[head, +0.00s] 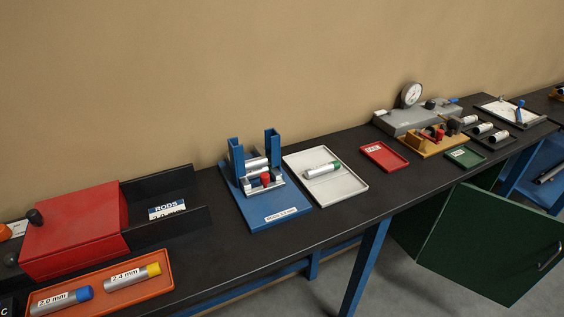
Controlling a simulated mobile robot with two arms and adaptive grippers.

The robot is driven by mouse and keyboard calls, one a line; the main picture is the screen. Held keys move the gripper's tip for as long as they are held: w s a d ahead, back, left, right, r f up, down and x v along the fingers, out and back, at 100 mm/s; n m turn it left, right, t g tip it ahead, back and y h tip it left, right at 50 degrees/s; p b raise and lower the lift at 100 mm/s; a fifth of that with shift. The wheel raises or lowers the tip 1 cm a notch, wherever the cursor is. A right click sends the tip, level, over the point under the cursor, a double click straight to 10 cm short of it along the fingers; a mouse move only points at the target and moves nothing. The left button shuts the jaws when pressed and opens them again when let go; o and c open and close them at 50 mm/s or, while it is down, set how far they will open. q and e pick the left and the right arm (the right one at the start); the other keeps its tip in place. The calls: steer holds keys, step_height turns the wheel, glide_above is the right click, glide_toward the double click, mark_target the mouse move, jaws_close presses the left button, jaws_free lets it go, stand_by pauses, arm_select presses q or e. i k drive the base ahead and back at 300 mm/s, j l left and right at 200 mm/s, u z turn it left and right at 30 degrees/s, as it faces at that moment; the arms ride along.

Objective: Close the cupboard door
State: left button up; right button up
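The cupboard door (492,243) is a dark green panel at the lower right of the head view. It stands open, swung out from under the black bench. A metal bar handle (550,257) is near its right edge. The cupboard (415,222) is under the bench, and its dark side shows left of the door. Most of its inside is hidden by the door and the bench top. Neither of my grippers shows in the view.
The black bench (225,235) runs from lower left to upper right, with blue legs (364,268). On it are a red box (75,232), an orange tray (162,287), a blue fixture (270,212), a white tray (345,190) and a dial gauge (411,95). Grey floor is clear below the door.

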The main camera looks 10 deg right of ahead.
mark_target(496, 248)
steer(key=z, duration=1.75)
